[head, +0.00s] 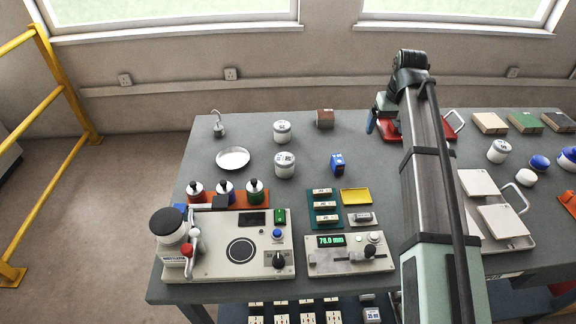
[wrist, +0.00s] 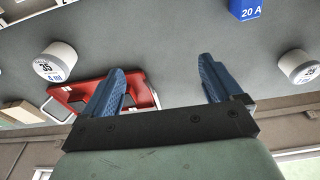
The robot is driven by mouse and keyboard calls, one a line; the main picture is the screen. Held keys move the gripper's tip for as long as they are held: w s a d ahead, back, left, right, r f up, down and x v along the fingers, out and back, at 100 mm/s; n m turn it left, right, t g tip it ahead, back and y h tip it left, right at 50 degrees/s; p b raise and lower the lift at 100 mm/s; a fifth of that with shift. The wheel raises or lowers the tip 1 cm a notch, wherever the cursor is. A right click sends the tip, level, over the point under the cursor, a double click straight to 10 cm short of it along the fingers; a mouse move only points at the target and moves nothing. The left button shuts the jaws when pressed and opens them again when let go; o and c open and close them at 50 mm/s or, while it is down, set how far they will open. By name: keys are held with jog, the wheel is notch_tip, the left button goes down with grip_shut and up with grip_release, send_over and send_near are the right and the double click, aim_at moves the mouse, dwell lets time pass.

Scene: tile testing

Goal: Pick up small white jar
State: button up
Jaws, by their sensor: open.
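Several white jars stand on the grey table. Two labelled ones, a rear jar (head: 282,131) and a nearer jar (head: 285,164), are left of my arm in the head view. Another labelled jar (head: 499,151) and a smaller plain white jar (head: 525,177) are to its right. The wrist view shows one labelled jar (wrist: 58,62) at left and another (wrist: 300,66) at right, both outside my fingers. My gripper (wrist: 162,70) is open with nothing between its blue fingers. In the head view my gripper (head: 373,120) is at the table's back, partly hidden by my arm.
A red tray (wrist: 72,98) lies near my left finger in the wrist view. A blue box (head: 338,163), a metal dish (head: 233,158) and dark-capped bottles (head: 254,191) stand left of my arm. Test instruments (head: 240,265) fill the front. Bare tabletop (head: 375,165) lies beyond the blue box.

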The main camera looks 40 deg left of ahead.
jog(key=s+a+r+n+g, duration=0.15)
jog(key=s+a+n, duration=0.35)
jog(key=s+a, duration=0.7)
jog(key=r+n+h, duration=0.1)
jog(key=n, duration=0.3)
send_over(285, 158)
jog(key=f, duration=0.7)
jog(key=shift+s+d, duration=0.25)
jog(key=shift+d, duration=0.05)
jog(key=shift+w+a+f, duration=0.1)
jog(key=shift+a+f, duration=0.05)
jog(key=shift+f, duration=1.5)
jog(key=shift+w+a+f, duration=0.1)
jog(key=shift+f, duration=1.5)
jog(key=shift+c, duration=0.2)
jog(key=c, duration=1.2)
jog(key=shift+o, duration=0.2)
jog(key=shift+r, duration=0.15)
notch_tip(285, 158, up, 10)
jog(key=shift+f, duration=0.1)
